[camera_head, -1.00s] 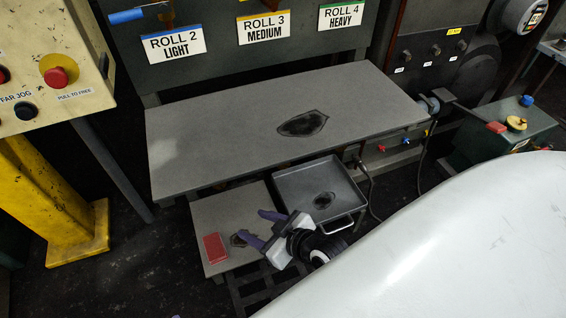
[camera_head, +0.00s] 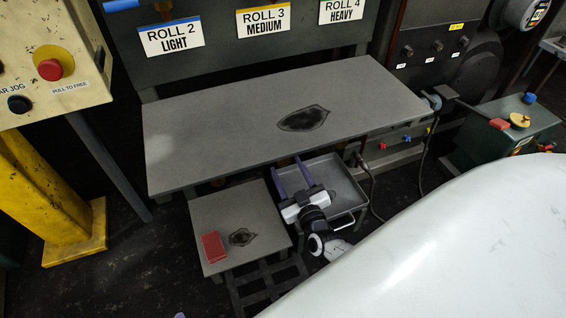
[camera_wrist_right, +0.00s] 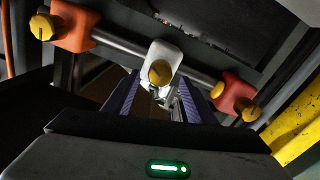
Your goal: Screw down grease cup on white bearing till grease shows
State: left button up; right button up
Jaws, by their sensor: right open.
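The white bearing (camera_wrist_right: 165,60) is in the upper middle of the right wrist view, on a grey shaft. Its brass grease cup (camera_wrist_right: 160,73) faces the camera. My right gripper (camera_wrist_right: 157,95) is open and empty, its purple fingers pointing toward the cup; I cannot tell whether they touch it. In the head view my right gripper (camera_head: 289,172) reaches over the metal tray toward the space under the table's front edge, where the bearing is hidden. A small purple bit at the bottom edge may be my left gripper (camera_head: 180,315).
An orange bearing (camera_wrist_right: 75,28) and a red bearing (camera_wrist_right: 234,95), each with a brass cup, flank the white one. The grey table (camera_head: 220,125) overhangs the tray (camera_head: 350,190). A red block (camera_head: 214,247) lies on a small low table (camera_head: 205,205).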

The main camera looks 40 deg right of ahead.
aim_at(284, 163)
jog(key=b+x, duration=0.1)
jog(key=x, duration=0.2)
jog(key=shift+w+d+f, duration=0.1)
jog(key=shift+w, duration=0.3)
pick_arm(q)
jog(key=shift+w+d+r+h, duration=0.2)
jog(key=shift+d+r+h, duration=0.1)
jog(key=shift+d+r, duration=0.2)
pick_arm(e)
jog(key=shift+w+d, duration=0.1)
jog(key=shift+w, duration=0.25)
jog(key=shift+c, duration=0.4)
jog(key=c, duration=1)
jog(key=shift+o, duration=0.2)
pick_arm(q)
jog(key=shift+f, duration=0.1)
